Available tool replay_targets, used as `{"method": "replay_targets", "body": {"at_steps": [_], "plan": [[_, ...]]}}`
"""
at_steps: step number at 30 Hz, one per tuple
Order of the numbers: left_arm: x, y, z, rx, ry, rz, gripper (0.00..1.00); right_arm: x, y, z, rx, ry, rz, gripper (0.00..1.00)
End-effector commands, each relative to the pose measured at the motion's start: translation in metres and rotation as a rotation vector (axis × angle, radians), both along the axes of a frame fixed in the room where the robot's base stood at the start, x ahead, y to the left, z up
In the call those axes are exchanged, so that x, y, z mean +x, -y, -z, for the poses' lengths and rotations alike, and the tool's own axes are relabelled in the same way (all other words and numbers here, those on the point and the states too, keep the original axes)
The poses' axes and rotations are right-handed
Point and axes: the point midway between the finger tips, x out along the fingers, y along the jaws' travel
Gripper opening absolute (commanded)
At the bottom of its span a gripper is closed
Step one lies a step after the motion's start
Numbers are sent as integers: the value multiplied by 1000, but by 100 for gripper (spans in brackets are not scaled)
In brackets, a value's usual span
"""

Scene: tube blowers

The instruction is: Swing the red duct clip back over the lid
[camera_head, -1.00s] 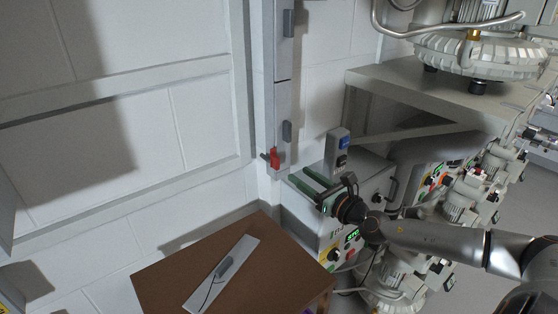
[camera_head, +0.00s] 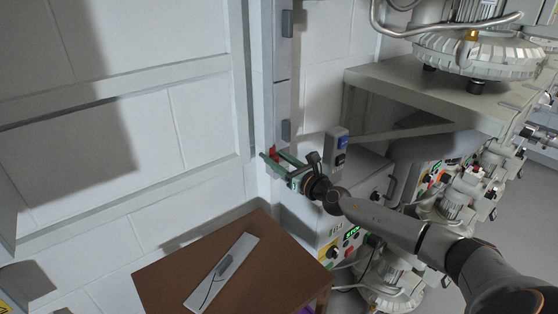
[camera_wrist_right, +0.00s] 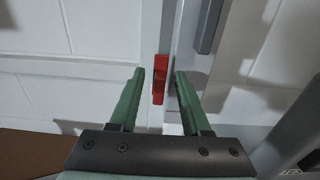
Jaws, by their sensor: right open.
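The red duct clip (camera_head: 272,151) is a small red piece at the lower end of the grey vertical duct (camera_head: 283,95) on the wall. In the right wrist view the red clip (camera_wrist_right: 159,80) stands upright between the two green fingers, a little beyond the tips or level with them; I cannot tell if either touches it. My right gripper (camera_head: 274,160) has long green fingers, is open, and reaches left to the duct's lower end, partly covering the clip in the head view. The lid cannot be told apart from the duct. My left gripper is not in view.
A brown table (camera_head: 180,265) with a grey strip (camera_head: 222,272) and cable stands below the duct. Grey machine boxes with a green display (camera_head: 351,232) stand to the right, under a grey shelf (camera_head: 440,85). A white wall lies behind and left of the duct.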

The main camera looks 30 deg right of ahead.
Motion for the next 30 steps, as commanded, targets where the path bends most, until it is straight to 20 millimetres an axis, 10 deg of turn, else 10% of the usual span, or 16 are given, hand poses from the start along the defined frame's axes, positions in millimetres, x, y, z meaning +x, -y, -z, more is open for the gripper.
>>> {"method": "replay_targets", "body": {"at_steps": [5,18,30], "plan": [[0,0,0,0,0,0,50,0,0,0,0,0,0,48],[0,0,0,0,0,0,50,0,0,0,1,0,0,0],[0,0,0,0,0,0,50,0,0,0,3,0,0,0]]}}
